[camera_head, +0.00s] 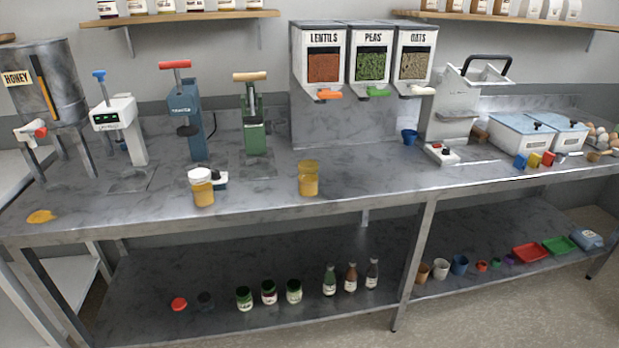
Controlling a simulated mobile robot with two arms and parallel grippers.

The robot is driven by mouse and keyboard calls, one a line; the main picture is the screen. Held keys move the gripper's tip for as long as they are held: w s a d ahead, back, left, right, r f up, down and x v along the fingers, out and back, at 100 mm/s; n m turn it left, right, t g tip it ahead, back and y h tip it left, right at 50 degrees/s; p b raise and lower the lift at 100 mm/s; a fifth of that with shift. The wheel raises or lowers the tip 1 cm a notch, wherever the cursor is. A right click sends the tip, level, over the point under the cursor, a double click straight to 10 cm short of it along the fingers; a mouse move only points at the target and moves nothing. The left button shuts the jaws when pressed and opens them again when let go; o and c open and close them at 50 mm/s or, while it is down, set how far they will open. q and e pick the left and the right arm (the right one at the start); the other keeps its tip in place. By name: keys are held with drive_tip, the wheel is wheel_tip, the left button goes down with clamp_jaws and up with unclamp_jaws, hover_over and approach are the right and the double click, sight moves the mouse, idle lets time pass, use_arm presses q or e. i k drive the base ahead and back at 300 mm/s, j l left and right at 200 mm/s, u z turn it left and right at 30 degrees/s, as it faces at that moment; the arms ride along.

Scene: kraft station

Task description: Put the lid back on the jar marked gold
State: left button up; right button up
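Two amber jars stand upright on the steel bench. The left jar (203,193) has a white top. The right jar (309,182) has a darker golden-yellow band at its top; I cannot tell whether this is a lid. No readable "gold" mark shows on either jar. A flat golden-yellow patch or disc (41,216) lies near the bench's left front edge; I cannot tell whether it is a lid or a spill. A red lid-like disc (179,304) and a dark one (205,299) lie on the lower shelf. Neither gripper is in view.
A small white-and-dark item (219,178) sits close behind the left jar. The honey tank (45,85) and several upright presses (185,115) stand behind. Dispensers (323,65) stand at the back middle. The bench front right of the right jar is clear.

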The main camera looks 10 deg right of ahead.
sight(308, 184)
drive_tip(key=i+l, duration=0.15)
drive_tip(key=l+u, duration=0.2)
drive_tip(key=u, duration=0.3)
drive_tip(key=l+u, duration=0.35)
drive_tip(key=l, duration=0.6)
drive_tip(key=k+l+u, duration=0.1)
drive_tip(key=l+u, duration=0.25)
drive_tip(key=l, duration=1)
drive_tip(key=k+l, duration=0.15)
drive_tip(key=l, duration=0.25)
